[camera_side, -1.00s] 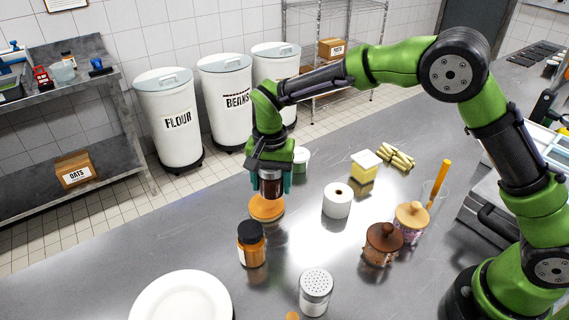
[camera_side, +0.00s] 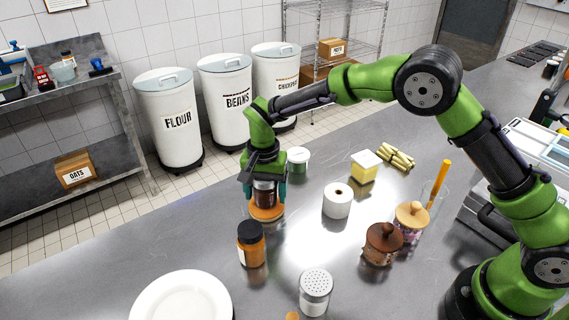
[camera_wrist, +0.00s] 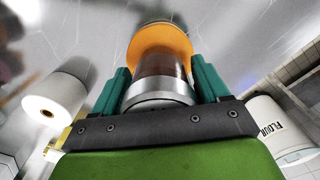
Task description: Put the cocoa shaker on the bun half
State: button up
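The cocoa shaker (camera_side: 265,194), dark brown with a silver end, is upright between the teal fingers of my gripper (camera_side: 265,192). In the wrist view the fingers (camera_wrist: 160,88) are closed on both sides of the shaker (camera_wrist: 160,66), near its silver end. The bun half (camera_side: 266,212), a round orange-tan disc, lies on the steel table directly beneath the shaker; it also shows in the wrist view (camera_wrist: 158,37). The shaker's lower end is at the bun's top and appears to touch it. The fingers partly hide the shaker in the side view.
An orange jar with a black lid (camera_side: 251,244) stands close in front of the bun. A paper roll (camera_side: 337,201) is to the right, and a green-labelled tub (camera_side: 298,160) is behind. A white plate (camera_side: 182,302) and a metal-topped shaker (camera_side: 315,291) are nearer the camera.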

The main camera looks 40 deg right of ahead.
jog(key=shift+o, duration=1.1)
notch_tip(320, 180, up, 11)
jog(key=shift+r, duration=0.7)
jog(key=s+d+r+n+t+y, duration=0.2)
jog(key=s+d+r+n+t, duration=0.1)
jog(key=s+d+r, duration=0.8)
jog(key=s+d+f+n+t, duration=0.1)
jog(key=s+d+t, duration=0.1)
jog(key=s, duration=0.5)
jog(key=s+d+f+n+t, duration=0.1)
jog(key=s+d+t, duration=0.1)
jog(key=s, duration=0.5)
jog(key=shift+f, duration=0.25)
